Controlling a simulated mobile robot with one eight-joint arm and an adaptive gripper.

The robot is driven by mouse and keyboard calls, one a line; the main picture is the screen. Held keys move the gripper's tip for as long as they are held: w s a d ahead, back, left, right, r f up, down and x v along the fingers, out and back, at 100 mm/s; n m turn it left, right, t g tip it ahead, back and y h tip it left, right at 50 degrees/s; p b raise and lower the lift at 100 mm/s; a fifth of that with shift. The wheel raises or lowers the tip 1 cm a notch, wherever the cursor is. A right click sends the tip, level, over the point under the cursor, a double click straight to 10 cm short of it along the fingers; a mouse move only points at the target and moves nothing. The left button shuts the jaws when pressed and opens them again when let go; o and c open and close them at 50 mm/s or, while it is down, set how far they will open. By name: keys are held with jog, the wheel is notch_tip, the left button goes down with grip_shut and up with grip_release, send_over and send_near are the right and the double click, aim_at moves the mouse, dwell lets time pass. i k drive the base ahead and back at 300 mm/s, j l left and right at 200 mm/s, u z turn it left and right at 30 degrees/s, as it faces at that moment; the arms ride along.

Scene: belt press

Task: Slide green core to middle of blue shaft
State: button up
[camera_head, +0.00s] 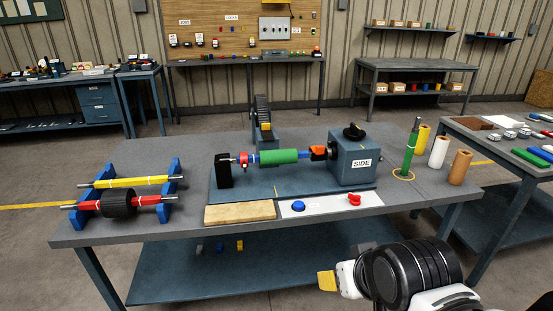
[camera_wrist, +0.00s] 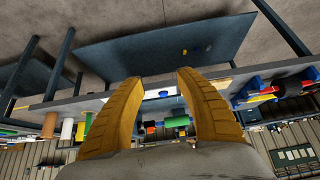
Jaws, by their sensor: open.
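The green core (camera_head: 278,157) lies level around the blue shaft (camera_head: 304,155) on the machine, between a black post and a grey block marked SIDE. Short blue lengths show at both ends of the core. The core also shows in the wrist view (camera_wrist: 177,121), beyond my fingers. A second green cylinder (camera_head: 409,152) stands upright at the right of the bench, inside a yellow ring. My gripper (camera_wrist: 160,76) is open and empty, with two yellow fingers apart. In the head view one yellow fingertip (camera_head: 327,281) shows in front of the bench, well away from the core.
The black post (camera_head: 224,171) and the SIDE block (camera_head: 354,160) flank the shaft, with an orange clamp (camera_head: 318,153) near the block. A wooden board (camera_head: 240,212) and a panel with a blue button (camera_head: 298,206) lie in front. Blue racks (camera_head: 167,183) hold rollers at left.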

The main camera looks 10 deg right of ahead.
aim_at(285, 157)
jog(key=i+l+u, duration=0.1)
jog(key=i+l, duration=0.15)
jog(key=i+l+u, duration=0.1)
jog(key=l, duration=0.3)
jog(key=i+l+u, duration=0.1)
jog(key=i+l, duration=0.25)
jog(key=i+l+u, duration=0.1)
jog(key=l, duration=0.25)
jog(key=i+l+u, duration=0.1)
jog(key=i+l, duration=0.15)
jog(key=l, duration=0.15)
jog(key=i+l, duration=0.2)
jog(key=l, duration=0.15)
jog(key=i+l+u, duration=0.15)
jog(key=l, duration=0.25)
